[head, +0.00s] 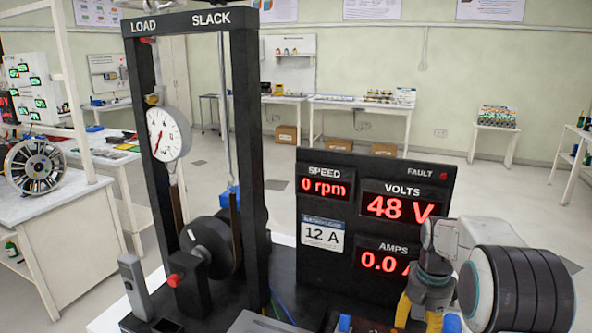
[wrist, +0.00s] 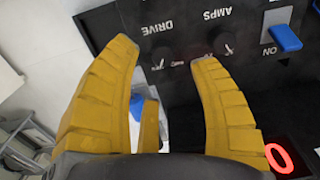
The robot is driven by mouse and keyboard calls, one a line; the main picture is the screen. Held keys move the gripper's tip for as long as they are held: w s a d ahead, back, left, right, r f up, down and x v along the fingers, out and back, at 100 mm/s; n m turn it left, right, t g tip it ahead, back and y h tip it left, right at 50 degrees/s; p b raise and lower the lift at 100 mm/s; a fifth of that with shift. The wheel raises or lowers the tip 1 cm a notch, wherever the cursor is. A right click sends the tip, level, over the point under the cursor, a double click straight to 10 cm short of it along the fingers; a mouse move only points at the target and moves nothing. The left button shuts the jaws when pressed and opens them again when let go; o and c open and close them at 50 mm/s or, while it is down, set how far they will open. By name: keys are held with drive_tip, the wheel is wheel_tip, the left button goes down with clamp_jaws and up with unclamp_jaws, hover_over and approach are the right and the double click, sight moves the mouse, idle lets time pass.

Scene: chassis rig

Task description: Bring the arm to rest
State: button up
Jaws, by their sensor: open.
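My gripper (head: 419,315) is at the lower right in the head view, low in front of the black meter panel (head: 318,262), pointing down with its yellow fingers partly cut off by the frame. In the wrist view my gripper (wrist: 164,54) has its yellow fingers spread apart, with nothing between them. Beyond the tips is a black control panel (wrist: 185,20), seen upside down. It has a DRIVE knob (wrist: 161,58), an AMPS knob (wrist: 225,43) and a blue switch (wrist: 286,38) by the word ON. I cannot tell whether the fingertips touch the panel.
A black frame (head: 252,130) marked LOAD and SLACK stands left of the panel, with a dial gauge (head: 168,133) and a dark drum (head: 208,248). The displays read 0 rpm, 48 V and 0.0 amps. Open floor lies behind; a white bench (head: 60,230) stands left.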

drive_tip(key=shift+n+g, duration=0.4)
drive_tip(key=shift+n, duration=0.1)
drive_tip(key=s, duration=0.1)
drive_tip(key=s+a+f, duration=0.1)
drive_tip(key=s, duration=0.1)
drive_tip(key=s+f, duration=0.1)
drive_tip(key=s, duration=0.1)
drive_tip(key=shift+s+a, duration=0.1)
drive_tip(key=shift+a, duration=0.05)
drive_tip(key=shift+n, duration=0.5)
drive_tip(key=s, duration=0.2)
drive_tip(key=s+a, duration=0.1)
drive_tip(key=s, duration=0.1)
drive_tip(key=s+a+r, duration=0.1)
drive_tip(key=s, duration=0.1)
drive_tip(key=shift+s+a, duration=0.1)
drive_tip(key=shift+s, duration=0.1)
drive_tip(key=s+a+r+n+t, duration=0.1)
drive_tip(key=s+a+r+t, duration=0.1)
drive_tip(key=s, duration=0.4)
drive_tip(key=s+a+r+n+t, duration=0.1)
drive_tip(key=s+a+r+t, duration=0.1)
drive_tip(key=s+a+r, duration=0.2)
drive_tip(key=s+r, duration=0.1)
drive_tip(key=s, duration=0.2)
drive_tip(key=shift+s+a+r, duration=0.15)
drive_tip(key=shift+s+a, duration=0.05)
drive_tip(key=shift+s, duration=0.1)
